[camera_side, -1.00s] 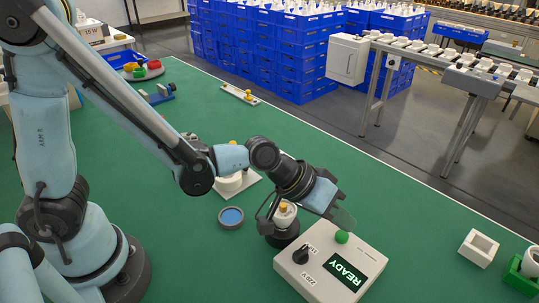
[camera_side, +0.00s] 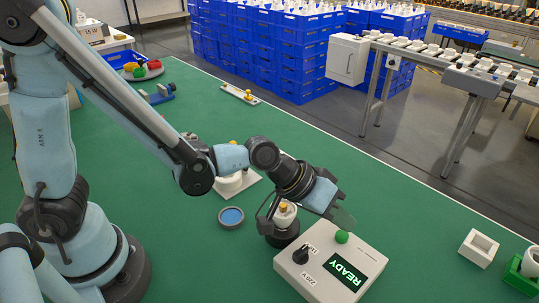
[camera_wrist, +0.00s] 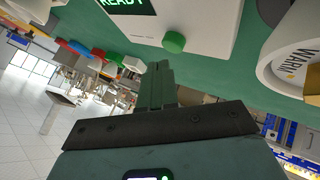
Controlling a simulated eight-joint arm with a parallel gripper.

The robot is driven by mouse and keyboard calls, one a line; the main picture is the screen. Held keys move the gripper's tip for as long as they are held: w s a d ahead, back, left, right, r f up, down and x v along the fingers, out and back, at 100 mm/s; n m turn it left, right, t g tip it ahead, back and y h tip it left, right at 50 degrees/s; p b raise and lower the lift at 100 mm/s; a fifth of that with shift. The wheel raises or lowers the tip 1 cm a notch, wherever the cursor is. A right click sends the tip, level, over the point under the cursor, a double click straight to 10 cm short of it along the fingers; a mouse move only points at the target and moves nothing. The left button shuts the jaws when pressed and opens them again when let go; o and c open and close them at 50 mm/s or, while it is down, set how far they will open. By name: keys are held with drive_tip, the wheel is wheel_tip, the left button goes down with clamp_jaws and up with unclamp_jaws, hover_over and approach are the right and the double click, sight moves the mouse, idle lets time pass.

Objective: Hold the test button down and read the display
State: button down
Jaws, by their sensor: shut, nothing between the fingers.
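The white test box (camera_side: 322,285) stands on the green bench, with a green test button (camera_side: 341,237) on top, a black knob (camera_side: 301,255) and a dark display (camera_side: 345,271) reading READY in green. The button shows raised in the wrist view (camera_wrist: 174,42), with part of the display (camera_wrist: 128,4) at the upper edge. My gripper (camera_side: 344,217) is shut and empty, just behind and above the button in the side view. In the wrist view its fingertips (camera_wrist: 160,66) are close to the button with a small visible gap.
A bulb (camera_side: 284,213) stands upright in a black socket at the box's back left; its body marked WARM shows in the wrist view (camera_wrist: 298,58). A blue-topped round dish (camera_side: 231,216) lies left. A white square holder (camera_side: 478,247) stands right, with clear bench between.

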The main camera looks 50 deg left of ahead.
sight(337, 233)
drive_tip(key=shift+f, duration=0.15)
idle(0.5)
drive_tip(key=shift+f, duration=0.3)
drive_tip(key=shift+f, duration=0.45)
idle(0.7)
drive_tip(key=shift+r, duration=0.15)
idle(1.4)
drive_tip(key=shift+r, duration=0.75)
drive_tip(key=shift+r, duration=0.1)
drive_tip(key=shift+r, duration=2.4)
